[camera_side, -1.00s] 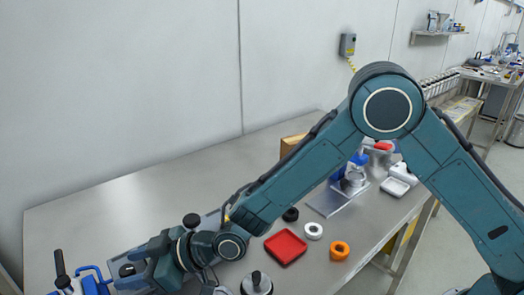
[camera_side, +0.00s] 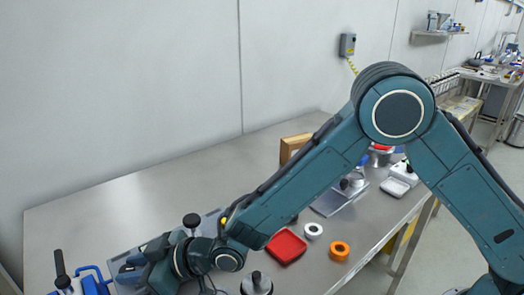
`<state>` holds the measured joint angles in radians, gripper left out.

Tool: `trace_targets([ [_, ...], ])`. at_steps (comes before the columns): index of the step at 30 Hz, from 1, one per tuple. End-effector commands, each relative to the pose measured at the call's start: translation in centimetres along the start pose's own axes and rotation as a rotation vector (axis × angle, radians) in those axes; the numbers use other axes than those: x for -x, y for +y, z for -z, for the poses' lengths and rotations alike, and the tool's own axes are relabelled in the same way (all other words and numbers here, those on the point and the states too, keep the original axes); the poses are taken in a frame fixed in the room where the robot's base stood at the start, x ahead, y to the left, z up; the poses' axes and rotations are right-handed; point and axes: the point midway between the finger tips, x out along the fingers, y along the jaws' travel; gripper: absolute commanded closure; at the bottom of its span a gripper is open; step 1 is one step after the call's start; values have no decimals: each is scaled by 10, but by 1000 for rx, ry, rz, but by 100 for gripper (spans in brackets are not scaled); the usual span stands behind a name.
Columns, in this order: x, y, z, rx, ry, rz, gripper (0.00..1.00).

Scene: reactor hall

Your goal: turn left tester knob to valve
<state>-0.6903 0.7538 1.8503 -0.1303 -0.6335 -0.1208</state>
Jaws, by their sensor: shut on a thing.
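My gripper (camera_side: 128,270) is at the lower left of the side view, turned toward the left. It is shut on what appears to be the left tester knob, a dark knob mostly hidden by the fingers and wrist. A grey plate of what looks like the tester (camera_side: 209,222) shows behind my wrist, with a black round knob (camera_side: 191,221) standing on it. Another black-topped knob (camera_side: 256,281) stands in front of my wrist, near the bottom edge. The knob's markings, including the valve position, cannot be read here.
Blue-handled equipment (camera_side: 90,280) with a black upright grip (camera_side: 61,268) stands close left of my gripper. The steel table (camera_side: 120,205) is clear toward the wall.

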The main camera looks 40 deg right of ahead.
Motion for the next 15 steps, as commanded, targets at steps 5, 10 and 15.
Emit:
trace_targets([
  [5, 0, 0, -1, -3, -2, -10, 96],
  [10, 0, 0, -1, -3, -2, -10, 96],
  [15, 0, 0, -1, -3, -1, -10, 52],
])
